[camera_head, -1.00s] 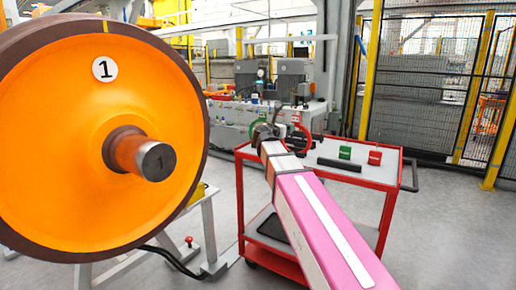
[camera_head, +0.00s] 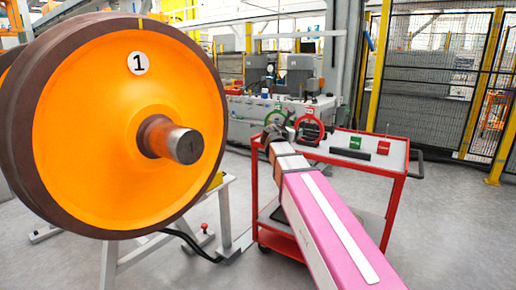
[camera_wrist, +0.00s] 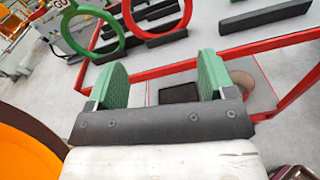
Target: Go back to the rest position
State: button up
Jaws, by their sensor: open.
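My gripper (camera_head: 275,135) is at the far end of my pink and white arm, by the left side of the red trolley (camera_head: 398,190) in the head view. In the wrist view my gripper (camera_wrist: 160,76) has its two green pads wide apart with nothing between them. The trolley's red rim and lower shelf show beyond and between the pads. The fingers are too small to make out in the head view.
The orange wheel (camera_head: 95,130) marked 1 stands on a grey stand to the left. A green ring (camera_wrist: 73,30), a red ring (camera_wrist: 130,20) and a black bar (camera_wrist: 265,15) are on the trolley. Mesh fencing (camera_head: 430,80) stands behind; the right floor is clear.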

jog(key=s+d+f+m+g+y, duration=0.1)
jog(key=s+d+f+m+g, duration=0.2)
jog(key=f, duration=0.5)
jog(key=s+d+f+m+g+y, duration=0.1)
jog(key=s+f+m+g, duration=0.1)
jog(key=s+f+m, duration=0.35)
jog(key=s+d+f+m+g+y, duration=0.15)
jog(key=f+m, duration=0.25)
jog(key=f, duration=0.7)
jog(key=s+a+f+m+g+y, duration=0.1)
jog(key=s+f+m+g+y, duration=0.5)
jog(key=s+f+m, duration=0.9)
notch_tip(320, 180, down, 3)
jog(key=s+g, duration=0.1)
jog(key=s, duration=0.1)
jog(key=shift+s, duration=0.3)
jog(key=shift+g, duration=0.25)
